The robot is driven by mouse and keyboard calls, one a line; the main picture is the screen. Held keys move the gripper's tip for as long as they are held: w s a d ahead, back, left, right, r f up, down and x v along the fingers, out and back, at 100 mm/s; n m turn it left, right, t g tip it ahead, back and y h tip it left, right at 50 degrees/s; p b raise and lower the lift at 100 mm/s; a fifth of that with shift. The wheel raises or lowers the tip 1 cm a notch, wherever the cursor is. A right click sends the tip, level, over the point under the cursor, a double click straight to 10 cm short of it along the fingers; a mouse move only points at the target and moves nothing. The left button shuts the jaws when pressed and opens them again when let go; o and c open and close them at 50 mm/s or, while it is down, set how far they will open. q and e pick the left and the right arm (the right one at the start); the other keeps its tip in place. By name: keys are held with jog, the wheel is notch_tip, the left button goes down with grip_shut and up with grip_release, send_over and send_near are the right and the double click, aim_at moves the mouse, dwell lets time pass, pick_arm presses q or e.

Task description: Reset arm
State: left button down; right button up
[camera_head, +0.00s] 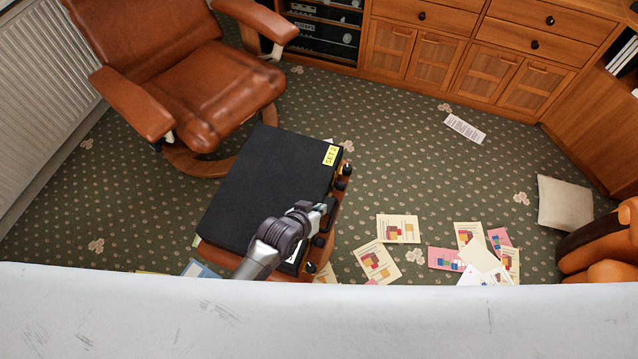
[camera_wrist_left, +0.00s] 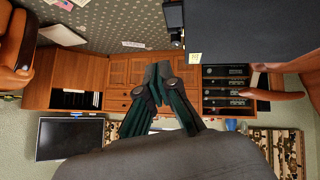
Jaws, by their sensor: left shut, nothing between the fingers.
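My left gripper (camera_head: 326,208) is over the right side of a black case (camera_head: 265,185) in the head view. Its fingers are closed together with nothing between them. In the left wrist view the closed fingertips (camera_wrist_left: 157,75) show in the middle, and the black case (camera_wrist_left: 250,28) fills the upper right. The case carries a yellow label (camera_head: 331,155) reading "SET 2". I cannot tell whether the gripper touches the case. My right gripper is not in view.
The case rests on a brown stand with dark knobs (camera_head: 347,169) at its right side. A brown leather armchair (camera_head: 190,85) stands behind left. Wooden cabinets (camera_head: 470,50) line the back. Papers (camera_head: 398,229) and a cushion (camera_head: 565,203) lie on the carpet at right.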

pick_arm(q)
jog(key=shift+s+a+r, duration=0.1)
jog(key=shift+r, duration=0.05)
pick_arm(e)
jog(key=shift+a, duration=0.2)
pick_arm(q)
jog(key=s+a+r+g+y, duration=0.45)
jog(key=s+a+r, duration=1.05)
jog(key=s+a, duration=0.4)
notch_tip(320, 180, down, 27)
jog(key=s+g, duration=0.1)
jog(key=s+a+f+g, duration=0.1)
jog(key=s+a+f, duration=0.2)
jog(key=s+f, duration=1.2)
jog(key=shift+s+f, duration=0.2)
jog(key=shift+s, duration=0.65)
jog(key=shift+g, duration=0.25)
